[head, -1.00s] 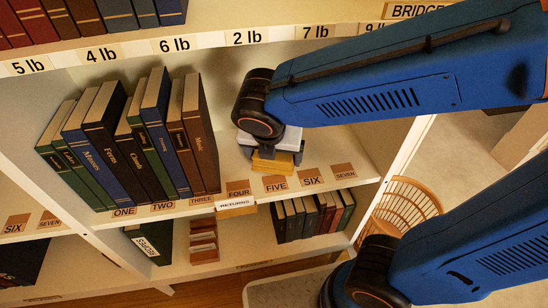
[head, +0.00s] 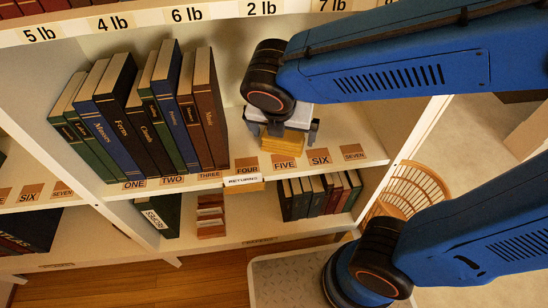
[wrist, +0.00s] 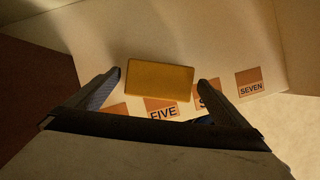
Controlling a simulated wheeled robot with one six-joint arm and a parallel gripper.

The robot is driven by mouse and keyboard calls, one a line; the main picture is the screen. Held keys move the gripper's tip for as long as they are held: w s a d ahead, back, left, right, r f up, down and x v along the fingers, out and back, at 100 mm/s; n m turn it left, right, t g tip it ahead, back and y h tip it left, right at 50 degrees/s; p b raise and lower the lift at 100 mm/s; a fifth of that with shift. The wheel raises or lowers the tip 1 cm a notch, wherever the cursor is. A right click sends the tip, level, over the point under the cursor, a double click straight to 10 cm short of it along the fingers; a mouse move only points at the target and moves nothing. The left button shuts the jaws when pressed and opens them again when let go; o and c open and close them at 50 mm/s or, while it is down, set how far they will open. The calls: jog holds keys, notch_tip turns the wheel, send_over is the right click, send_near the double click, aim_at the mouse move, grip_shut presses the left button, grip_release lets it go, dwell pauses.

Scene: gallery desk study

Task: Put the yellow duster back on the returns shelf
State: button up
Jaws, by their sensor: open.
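The yellow duster (head: 284,145) is a flat yellow block on the shelf of upright books, to the right of them and behind the number cards. A small RETURNS label (head: 243,181) is on this shelf's front edge, below the FOUR card. My gripper (head: 291,134) is open just above the duster, with a finger towards each side. In the wrist view the duster (wrist: 158,80) lies between the fingertips (wrist: 162,77), with a gap showing on both sides. The head view does not show clearly how low the fingertips reach.
Several upright books (head: 145,125) stand left of my gripper. Number cards such as FIVE (head: 284,162) line the front edge. More books (head: 318,195) and a brown rack (head: 210,215) are on the shelf below. A wicker basket (head: 415,190) stands at right.

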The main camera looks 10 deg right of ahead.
aim_at(281, 141)
jog(key=v, duration=0.3)
jog(key=shift+s+r, duration=0.1)
jog(key=shift+r, duration=0.1)
jog(key=shift+s+a+f, duration=0.1)
jog(key=shift+s+a, duration=0.1)
jog(key=shift+s, duration=0.25)
jog(key=shift+s+a+f, duration=0.1)
jog(key=shift+s+a, duration=0.1)
jog(key=shift+s, duration=0.2)
jog(key=s+a, duration=0.3)
jog(key=s, duration=0.6)
jog(key=shift+s+a, duration=0.15)
jog(key=shift+a, duration=0.15)
